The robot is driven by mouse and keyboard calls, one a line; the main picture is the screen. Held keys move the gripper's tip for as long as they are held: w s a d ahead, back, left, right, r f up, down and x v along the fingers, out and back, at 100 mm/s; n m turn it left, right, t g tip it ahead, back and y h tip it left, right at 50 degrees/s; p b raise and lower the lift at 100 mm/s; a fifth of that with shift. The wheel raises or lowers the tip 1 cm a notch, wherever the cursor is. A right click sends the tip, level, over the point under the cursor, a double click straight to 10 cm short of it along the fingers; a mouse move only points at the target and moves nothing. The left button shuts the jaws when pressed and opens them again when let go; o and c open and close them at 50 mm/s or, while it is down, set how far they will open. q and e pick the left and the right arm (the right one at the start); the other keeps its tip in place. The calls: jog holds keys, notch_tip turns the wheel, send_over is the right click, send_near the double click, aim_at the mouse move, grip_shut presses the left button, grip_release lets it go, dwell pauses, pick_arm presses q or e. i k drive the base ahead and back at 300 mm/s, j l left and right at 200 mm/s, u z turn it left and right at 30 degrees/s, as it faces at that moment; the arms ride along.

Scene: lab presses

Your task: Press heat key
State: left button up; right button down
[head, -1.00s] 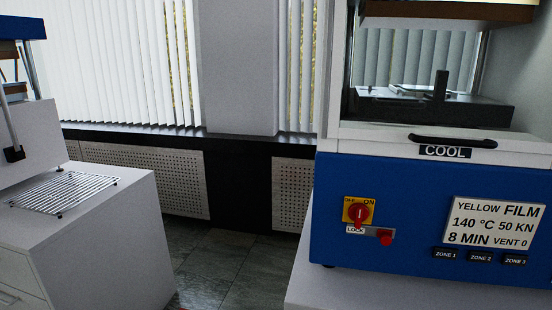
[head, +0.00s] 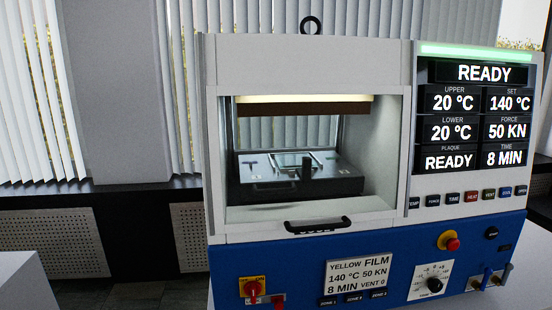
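The red HEAT key (head: 472,197) sits in the row of small keys under the display on the right of the press (head: 306,50). Dark TEMP, FORCE and TIME keys are to its left. A VENT key (head: 489,195), a blue key (head: 506,192) and another dark key are to its right. The display (head: 480,115) reads READY, upper 20 °C, lower 20 °C, set 140 °C, force 50 KN, time 8 MIN, plaque READY. Neither of my grippers is in view.
The press's window with a black handle (head: 318,225) is down. Below are a red-and-yellow ON switch (head: 252,289), a recipe card (head: 358,274), a red stop button (head: 449,241) and a dial (head: 434,282). A white surface (head: 24,283) is at lower left.

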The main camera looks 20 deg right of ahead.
aim_at(470, 197)
jog(key=z, duration=2)
